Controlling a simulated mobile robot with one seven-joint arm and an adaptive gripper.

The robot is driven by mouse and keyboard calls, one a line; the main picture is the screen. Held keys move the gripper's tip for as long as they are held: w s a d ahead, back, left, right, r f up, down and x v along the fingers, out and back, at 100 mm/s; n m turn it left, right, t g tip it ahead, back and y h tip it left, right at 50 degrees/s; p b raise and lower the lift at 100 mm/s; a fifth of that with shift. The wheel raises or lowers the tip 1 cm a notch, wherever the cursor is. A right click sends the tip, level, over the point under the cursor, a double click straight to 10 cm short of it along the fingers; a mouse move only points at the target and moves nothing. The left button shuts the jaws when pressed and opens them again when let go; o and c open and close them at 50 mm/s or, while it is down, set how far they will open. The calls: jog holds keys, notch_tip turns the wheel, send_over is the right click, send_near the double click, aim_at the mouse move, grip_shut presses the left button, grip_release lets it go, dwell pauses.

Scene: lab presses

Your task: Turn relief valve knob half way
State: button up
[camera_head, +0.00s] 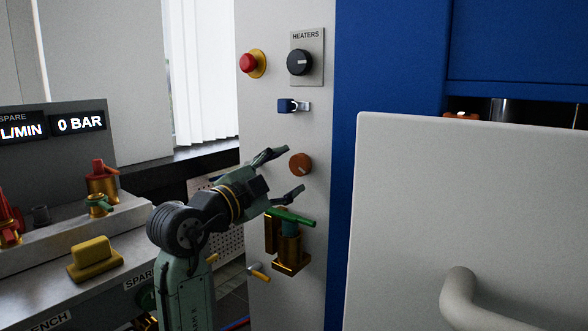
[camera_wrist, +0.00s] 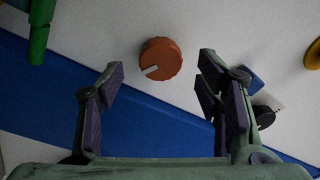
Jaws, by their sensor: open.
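The orange-brown round knob with a pale pointer mark (camera_head: 300,164) sits on the grey panel; I take it for the relief valve knob. My gripper (camera_head: 283,173) is open and empty just left of it, its fingers pointing at the panel above and below the knob. In the wrist view the knob (camera_wrist: 161,60) lies beyond my gripper (camera_wrist: 158,88), between the two fingers in width and ahead of their tips. The fingers look apart from the knob. Its pale mark points to the lower left in the wrist view.
A brass valve with a green lever (camera_head: 290,240) is just below the knob. Above are a blue latch (camera_head: 292,106), a black HEATERS dial (camera_head: 300,62) and a red button (camera_head: 248,63). A large pale door with a handle (camera_head: 430,180) stands at right. A bench with valves (camera_head: 90,240) is left.

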jog(key=r+v, duration=0.1)
jog(key=v, duration=0.7)
jog(key=shift+s+f, duration=0.15)
jog(key=shift+f, duration=0.3)
jog(key=shift+a, duration=0.1)
